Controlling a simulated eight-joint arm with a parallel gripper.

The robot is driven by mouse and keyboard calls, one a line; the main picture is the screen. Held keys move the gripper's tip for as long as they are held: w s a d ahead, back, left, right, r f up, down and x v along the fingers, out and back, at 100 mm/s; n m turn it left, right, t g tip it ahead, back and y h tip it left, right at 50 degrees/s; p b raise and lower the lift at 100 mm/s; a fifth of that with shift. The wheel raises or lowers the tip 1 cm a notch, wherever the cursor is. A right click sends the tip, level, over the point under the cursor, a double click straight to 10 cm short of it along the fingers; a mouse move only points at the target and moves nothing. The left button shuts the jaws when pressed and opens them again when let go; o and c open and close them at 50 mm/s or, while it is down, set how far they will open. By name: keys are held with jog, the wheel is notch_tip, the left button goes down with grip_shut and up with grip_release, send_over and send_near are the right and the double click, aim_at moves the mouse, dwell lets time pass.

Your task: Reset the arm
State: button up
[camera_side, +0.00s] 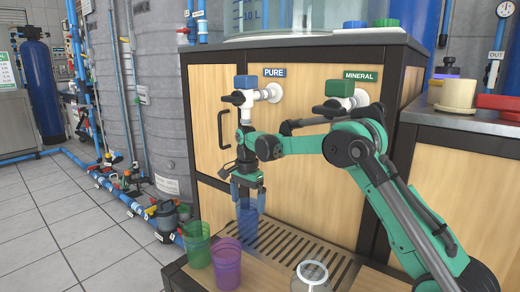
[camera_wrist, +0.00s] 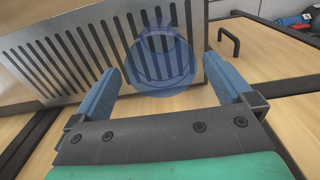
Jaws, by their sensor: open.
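My arm reaches in from the right, and my gripper (camera_side: 248,197) points down in front of the wooden cabinet, below the PURE tap (camera_side: 248,97). Its blue fingers are open. A translucent blue cup (camera_side: 247,222) stands upright on the slotted drip grate (camera_side: 290,252), directly under my gripper. In the wrist view the blue cup (camera_wrist: 165,78) shows between and beyond the fingertips, with a gap to each finger. I cannot tell from this how far its rim lies between them. The cup's far side is partly covered by my fingers in the side view.
A green cup (camera_side: 196,245) and a purple cup (camera_side: 227,265) stand left of the grate. A clear round vessel (camera_side: 311,277) stands at the front. The MINERAL tap (camera_side: 340,100) is behind my arm. A beige cup (camera_side: 457,95) sits on the right counter.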

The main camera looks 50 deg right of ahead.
jog(key=shift+a+r, duration=0.1)
jog(key=shift+w+a+r+n+t, duration=0.15)
jog(key=shift+a+r+n, duration=0.1)
jog(key=shift+a, duration=0.4)
jog(key=shift+s+a+r+n+t, duration=0.1)
jog(key=shift+a+r+n+t, duration=0.1)
jog(key=shift+a, duration=0.4)
jog(key=s+a+r+n+t, duration=0.4)
jog(key=s+a+r+n, duration=0.3)
jog(key=s+a+n, duration=0.3)
jog(key=s+a+f+n+t, duration=0.1)
jog(key=s+f+n+t, duration=0.1)
jog(key=s+n, duration=0.4)
jog(key=shift+s+a+f+n, duration=0.2)
jog(key=shift+a+n, duration=0.2)
jog(key=shift+n, duration=0.25)
